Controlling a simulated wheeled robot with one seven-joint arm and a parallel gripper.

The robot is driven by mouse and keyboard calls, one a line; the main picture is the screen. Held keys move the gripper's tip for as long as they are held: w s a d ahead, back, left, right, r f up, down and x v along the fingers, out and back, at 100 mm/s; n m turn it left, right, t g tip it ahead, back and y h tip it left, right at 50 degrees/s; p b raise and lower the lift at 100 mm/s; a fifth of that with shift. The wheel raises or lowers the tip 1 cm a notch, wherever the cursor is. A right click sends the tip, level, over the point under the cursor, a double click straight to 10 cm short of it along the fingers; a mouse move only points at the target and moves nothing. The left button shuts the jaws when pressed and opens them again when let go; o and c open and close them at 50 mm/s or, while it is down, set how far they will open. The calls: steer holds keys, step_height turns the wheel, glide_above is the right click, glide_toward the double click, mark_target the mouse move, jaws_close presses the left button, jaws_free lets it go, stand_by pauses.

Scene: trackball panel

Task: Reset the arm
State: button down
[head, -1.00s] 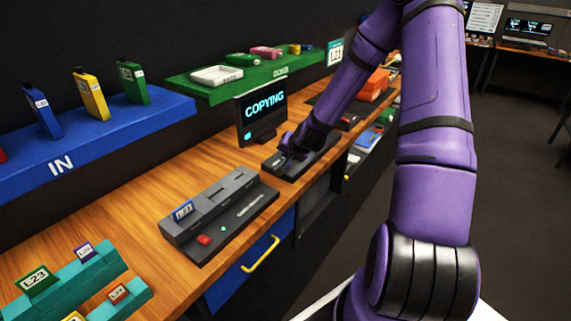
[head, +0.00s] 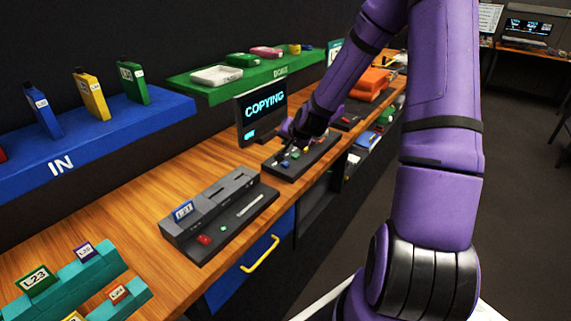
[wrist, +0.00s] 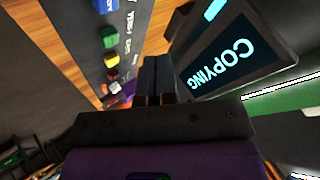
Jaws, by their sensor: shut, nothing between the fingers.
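My purple arm reaches over the wooden desk from the right in the head view. My gripper (wrist: 157,78) is shut and empty in the wrist view, its dark fingers pressed together. In the head view its tip is small and dark, just above the far control panel (head: 318,158). That panel carries colored buttons; a blue one (wrist: 105,6), a green one (wrist: 108,36) and a yellow one (wrist: 111,60) show beside the fingers. The monitor (head: 262,106) behind reads COPYING. It also shows close to the fingers in the wrist view (wrist: 228,55).
A grey slotted console (head: 222,210) holding a blue cartridge (head: 183,211) sits nearer. Teal racks (head: 80,272) stand at the near left. A blue IN shelf (head: 110,132) and a green DONE shelf (head: 240,82) line the wall. Bare desk lies left of the console.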

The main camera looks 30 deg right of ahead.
stand_by(0.4)
steer(key=s+a+r+n+g, duration=0.1)
steer(key=s+a+r+n, duration=0.2)
steer(key=s+a+r, duration=0.45)
steer(key=s+a+r+n+g, duration=0.2)
steer(key=s+a+r+n, duration=0.25)
steer(key=r, duration=0.65)
steer(key=s+a+r, duration=0.1)
steer(key=s+r, duration=0.2)
steer(key=s, duration=0.4)
steer(key=s+a+r+n, duration=0.1)
steer(key=s+r, duration=0.2)
steer(key=s, duration=0.4)
steer(key=s+a+r+n+g, duration=0.1)
steer(key=s+a+r, duration=0.1)
steer(key=s, duration=0.6)
steer(key=shift+r+y, duration=0.3)
steer(key=shift+r, duration=0.3)
